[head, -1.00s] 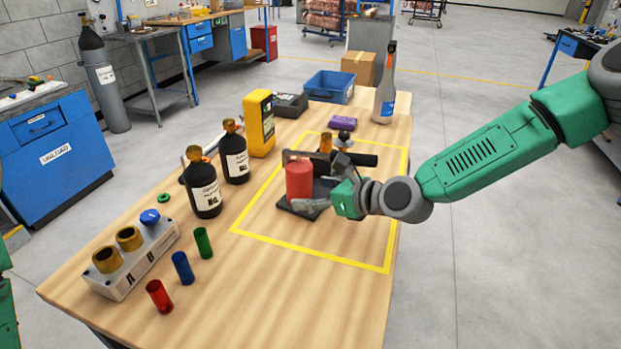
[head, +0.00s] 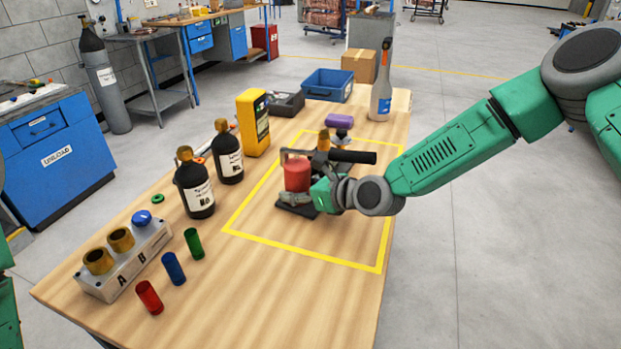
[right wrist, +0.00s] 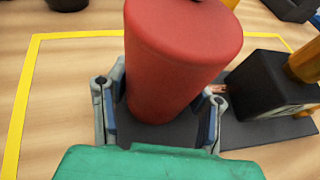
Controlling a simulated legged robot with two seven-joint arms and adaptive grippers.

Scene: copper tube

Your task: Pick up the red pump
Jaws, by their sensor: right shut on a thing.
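The red pump (head: 297,174) has a red cylinder on a dark base plate, with a brass fitting (head: 324,140) and a black handle (head: 352,156). It stands inside the yellow outline on the wooden table. My right gripper (head: 302,200) is shut on the red cylinder, low down near the base plate. In the right wrist view the red cylinder (right wrist: 180,60) fills the space between the fingers (right wrist: 160,105), which touch or nearly touch its sides. The black body of the pump (right wrist: 270,85) is to the right there. My left gripper is not in view.
Two dark bottles (head: 196,190) and a yellow meter (head: 254,122) stand left of the pump. A block with brass rings (head: 122,262) and red, blue and green tubes (head: 173,268) are at the front left. A spray bottle (head: 381,95) and a blue bin (head: 328,86) are at the back.

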